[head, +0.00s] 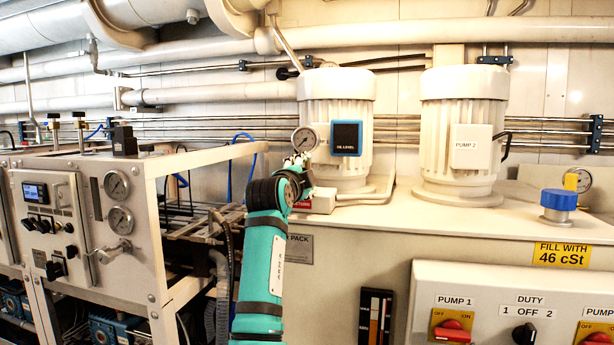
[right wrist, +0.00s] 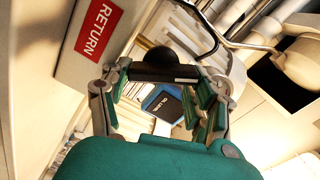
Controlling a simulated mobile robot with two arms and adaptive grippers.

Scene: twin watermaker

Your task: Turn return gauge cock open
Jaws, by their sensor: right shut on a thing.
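The return gauge (head: 305,140), a round white dial, stands in front of the left motor, just above my right gripper (head: 297,165). In the right wrist view, my right gripper (right wrist: 163,82) is shut on a dark bar-shaped piece (right wrist: 165,73), which looks like the cock's handle. A black rounded part (right wrist: 160,59) sits just beyond it. In the head view the gripper hides the cock, so its angle cannot be told. A red RETURN label (right wrist: 97,30) lies to the left of the fingers in the wrist view. My left gripper is not in view.
The left motor (head: 335,105) bears a blue-framed oil level box (head: 346,138), close to my right gripper. Pump 2's motor (head: 463,130) stands further right. A panel with gauges and a metal frame (head: 150,225) stands left of my arm. Pipes run along the back wall.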

